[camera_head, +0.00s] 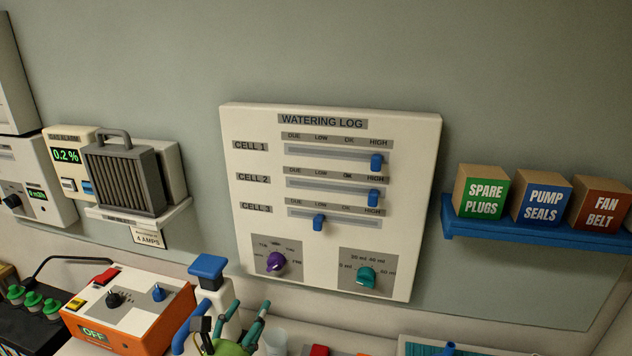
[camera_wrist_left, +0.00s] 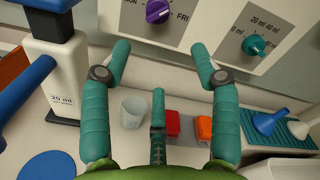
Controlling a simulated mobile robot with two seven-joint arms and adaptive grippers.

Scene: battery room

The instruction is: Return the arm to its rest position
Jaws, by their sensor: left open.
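My left gripper (camera_head: 248,312) is low in the head view, below the watering log panel (camera_head: 428,200). On the panel, the Cell 1 slider (camera_head: 376,162) and Cell 2 slider (camera_head: 374,198) are at the high end. The Cell 3 slider (camera_head: 319,222) is near low. My right gripper is not in view.
A blue-topped dispenser (camera_head: 207,268) stands close left of my gripper. A clear cup (camera_wrist_left: 133,111), a red block (camera_wrist_left: 173,124), an orange block (camera_wrist_left: 204,128) and a blue funnel (camera_wrist_left: 268,121) are on the counter. An orange charger (camera_head: 150,325) is left; a blue shelf (camera_head: 540,236) holds boxes.

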